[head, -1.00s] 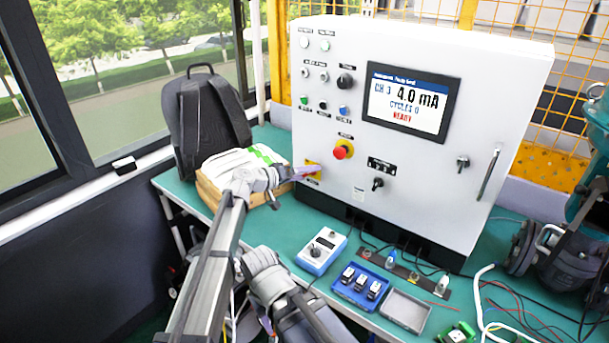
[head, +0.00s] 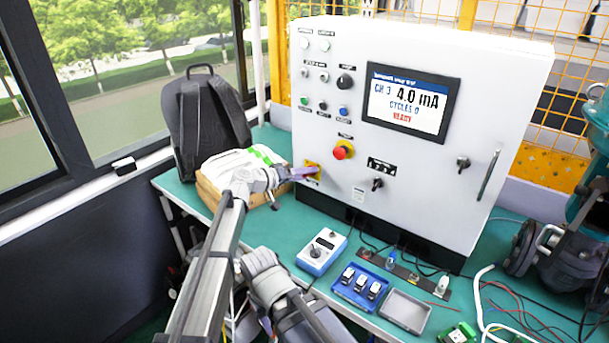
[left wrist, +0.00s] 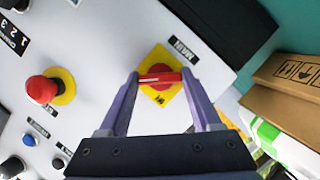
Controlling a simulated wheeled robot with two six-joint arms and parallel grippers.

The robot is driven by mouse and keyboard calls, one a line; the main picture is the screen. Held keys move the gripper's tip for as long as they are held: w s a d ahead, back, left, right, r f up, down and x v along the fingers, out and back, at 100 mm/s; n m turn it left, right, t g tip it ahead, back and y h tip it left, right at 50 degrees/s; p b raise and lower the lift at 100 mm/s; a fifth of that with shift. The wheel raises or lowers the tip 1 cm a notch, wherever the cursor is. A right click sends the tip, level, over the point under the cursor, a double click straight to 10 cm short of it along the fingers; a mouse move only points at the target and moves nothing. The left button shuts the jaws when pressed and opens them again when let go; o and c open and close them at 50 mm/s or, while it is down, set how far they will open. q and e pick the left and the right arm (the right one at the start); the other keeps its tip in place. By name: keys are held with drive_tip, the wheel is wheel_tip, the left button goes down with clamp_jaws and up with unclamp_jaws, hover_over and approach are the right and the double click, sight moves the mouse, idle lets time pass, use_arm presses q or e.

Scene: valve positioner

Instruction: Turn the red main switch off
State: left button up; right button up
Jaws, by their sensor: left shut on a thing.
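The red main switch (left wrist: 160,78) is a red handle on a yellow plate (left wrist: 157,56), low on the left of the white cabinet front. My left gripper (left wrist: 160,77) is shut on the red handle, with one fingertip at each end of it. In the left wrist view, the handle lies nearly level between the fingers, and the plate is tilted. In the head view, my left gripper (head: 303,173) is at the cabinet face and hides most of the switch. My right gripper does not show.
A red emergency button (head: 342,150) sticks out above and right of the switch. The cabinet screen (head: 408,99) reads 4.0 mA and READY. A cardboard box (head: 208,194) stands close left of my gripper. A blue meter (head: 321,251) and a blue tray (head: 347,296) lie in front.

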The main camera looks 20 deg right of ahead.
use_arm(q)
drive_tip(key=n+b, duration=0.1)
drive_tip(key=n+h+b, duration=0.1)
drive_tip(key=n+b, duration=0.1)
drive_tip(key=shift+w+a+f+g+h, duration=0.1)
drive_tip(key=shift+f+g+h, duration=0.2)
drive_tip(key=shift+f, duration=0.05)
drive_tip(key=n+h+b, duration=0.2)
drive_tip(key=n+b, duration=0.2)
drive_tip(key=n, duration=0.1)
drive_tip(key=shift+f, duration=0.15)
drive_tip(key=n+b, duration=0.1)
drive_tip(key=n, duration=0.1)
drive_tip(key=n+t+h+b, duration=0.1)
drive_tip(key=n+b, duration=0.1)
drive_tip(key=shift+h, duration=0.3)
drive_tip(key=shift+n+t+b, duration=0.9)
drive_tip(key=shift+n+b, duration=0.3)
drive_tip(key=shift+n, duration=1.3)
drive_tip(key=o, duration=1.4)
